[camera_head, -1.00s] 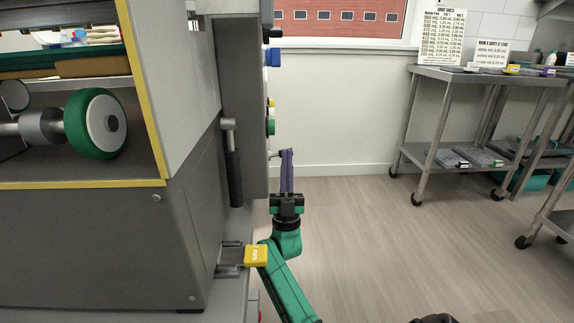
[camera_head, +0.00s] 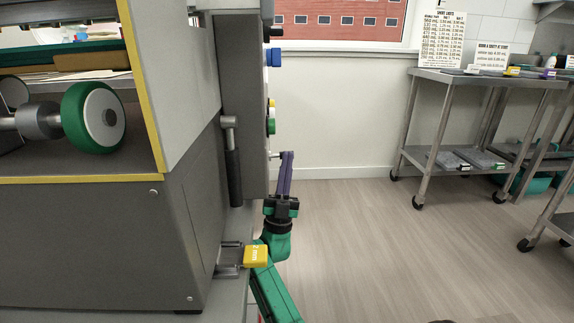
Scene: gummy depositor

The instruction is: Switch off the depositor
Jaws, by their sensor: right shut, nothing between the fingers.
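The depositor (camera_head: 105,238) is the large grey machine filling the left of the head view, with yellow edging and a green-and-white roller (camera_head: 95,118) inside. Its control panel (camera_head: 243,105) is seen edge-on. From the panel's right face stick out a black knob (camera_head: 271,32), a blue knob (camera_head: 273,57), a green button (camera_head: 271,127) and a small metal lever (camera_head: 274,155) low down. My right gripper (camera_head: 286,156) points up with purple fingers, shut and empty. Its tips are beside the lever's outer end; I cannot tell whether they touch. My left gripper is not in view.
A yellow tag marked 2 mm (camera_head: 256,256) on a metal bracket juts out beside my right forearm. A grey handle (camera_head: 233,160) hangs on the machine's side. Steel carts (camera_head: 480,78) with signs and trays stand at the right. The floor (camera_head: 380,240) between is clear.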

